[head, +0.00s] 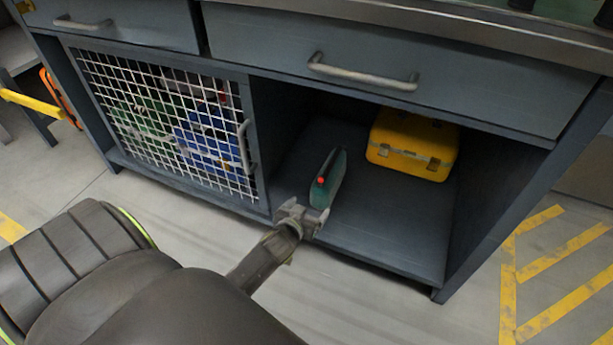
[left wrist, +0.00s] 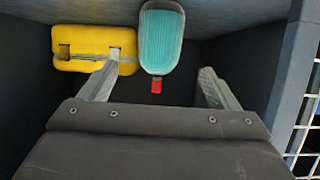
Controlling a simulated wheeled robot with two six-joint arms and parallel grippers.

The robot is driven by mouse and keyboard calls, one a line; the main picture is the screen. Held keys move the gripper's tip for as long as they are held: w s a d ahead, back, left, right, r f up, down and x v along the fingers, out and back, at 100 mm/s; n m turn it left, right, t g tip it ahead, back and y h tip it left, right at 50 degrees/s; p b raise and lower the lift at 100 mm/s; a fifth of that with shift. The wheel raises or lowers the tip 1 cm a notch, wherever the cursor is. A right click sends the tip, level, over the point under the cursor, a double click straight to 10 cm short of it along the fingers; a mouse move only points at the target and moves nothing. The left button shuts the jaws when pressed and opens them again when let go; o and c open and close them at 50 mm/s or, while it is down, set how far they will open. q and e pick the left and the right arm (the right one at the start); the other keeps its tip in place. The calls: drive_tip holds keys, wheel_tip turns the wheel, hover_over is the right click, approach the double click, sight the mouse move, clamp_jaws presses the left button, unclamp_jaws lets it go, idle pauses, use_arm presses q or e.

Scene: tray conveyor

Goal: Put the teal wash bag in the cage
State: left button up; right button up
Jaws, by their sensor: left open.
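The teal wash bag (head: 329,182), with a red tab, stands on edge on the floor of the open compartment, near its front left. The left wrist view shows the bag (left wrist: 161,38) ahead, in line with the gap between the fingers. My left gripper (head: 306,212) is open and empty at the compartment's front edge, just in front of the bag; I cannot tell if it touches. The cage (head: 167,122) is the compartment at left behind a white wire-mesh door, which looks shut. Green, blue and red things show behind the mesh. My right gripper is out of view.
A yellow case (head: 412,142) stands at the back right of the open compartment, and it also shows in the left wrist view (left wrist: 93,40). A divider separates the compartment from the cage. The door handle (head: 246,147) sticks out beside it. Drawers with handles (head: 362,72) overhang above.

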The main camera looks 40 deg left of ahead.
use_arm(q)
drive_tip(key=shift+s+d+r, duration=0.1)
drive_tip(key=shift+s+r, duration=0.1)
drive_tip(key=shift+s, duration=0.1)
